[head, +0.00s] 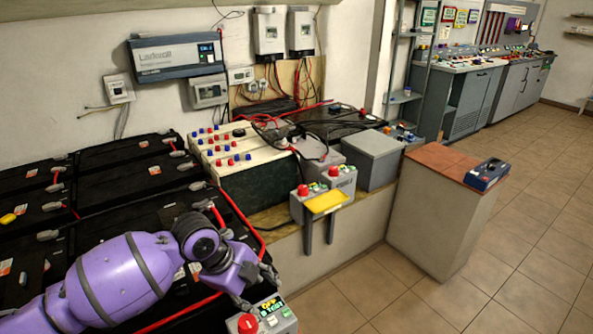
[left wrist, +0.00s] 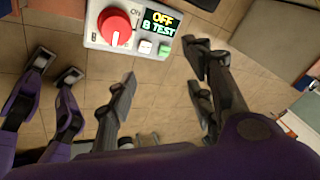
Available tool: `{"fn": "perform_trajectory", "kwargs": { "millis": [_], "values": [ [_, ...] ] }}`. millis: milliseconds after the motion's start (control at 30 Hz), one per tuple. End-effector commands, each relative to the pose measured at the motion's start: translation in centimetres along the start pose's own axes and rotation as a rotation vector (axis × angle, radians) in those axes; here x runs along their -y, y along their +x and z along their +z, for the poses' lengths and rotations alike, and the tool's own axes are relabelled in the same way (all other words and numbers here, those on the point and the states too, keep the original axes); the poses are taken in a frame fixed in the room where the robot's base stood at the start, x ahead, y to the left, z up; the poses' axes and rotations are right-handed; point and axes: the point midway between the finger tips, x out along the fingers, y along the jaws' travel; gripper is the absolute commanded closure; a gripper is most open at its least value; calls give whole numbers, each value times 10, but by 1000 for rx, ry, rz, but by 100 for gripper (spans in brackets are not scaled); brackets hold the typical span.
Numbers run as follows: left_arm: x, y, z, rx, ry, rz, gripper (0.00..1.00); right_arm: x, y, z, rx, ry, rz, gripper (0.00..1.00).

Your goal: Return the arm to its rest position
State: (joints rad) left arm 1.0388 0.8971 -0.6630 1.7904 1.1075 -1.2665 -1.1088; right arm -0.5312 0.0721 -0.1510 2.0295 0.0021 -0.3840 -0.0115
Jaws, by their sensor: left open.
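My left arm is purple and reaches in from the left in the head view. Its gripper (head: 250,290) is partly hidden behind the wrist, close to a grey control box (head: 284,326). In the left wrist view my left gripper (left wrist: 165,90) is open, with bare floor between its fingers. The control box (left wrist: 92,36) is just beyond the fingertips, apart from them. It has a red knob (left wrist: 114,26), a display reading "OFF" and "B TEST", and white and green buttons. More purple and dark finger-like parts of mine show at the left; their jaw state is unclear.
Black batteries (head: 120,155) with red cables lie under and behind my arm. Grey boxes with red buttons (head: 335,177) and a yellow plate (head: 326,202) stand right of them. Tiled floor (head: 540,240) is clear at right.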

Motion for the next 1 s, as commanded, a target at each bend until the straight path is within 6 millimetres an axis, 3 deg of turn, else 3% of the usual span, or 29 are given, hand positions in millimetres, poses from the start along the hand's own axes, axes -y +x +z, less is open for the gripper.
{"fn": "perform_trajectory", "kwargs": {
  "millis": [100, 233, 467, 667, 767, 1000],
  "values": [
    [9, 18, -18, -51, -237, -175, 52, 2, -4, -11, -10, 4, -5, 60],
    [6, 30, -30, -134, -500, -342, 52, 3, -13, -3, 14, 11, -6, 60],
    [-41, 30, -34, -279, -945, -574, 52, 3, -30, -9, 20, 18, -9, 60],
    [-117, 17, -22, -319, -1253, -719, 52, 8, -41, -33, -10, 17, -19, 60],
    [-166, 8, -15, -295, -1378, -773, 52, 8, -45, -45, -25, 16, -21, 60],
    [-303, -5, -14, -127, -1606, -792, 52, 5, -54, -73, -65, 10, -19, 60]
  ]
}}
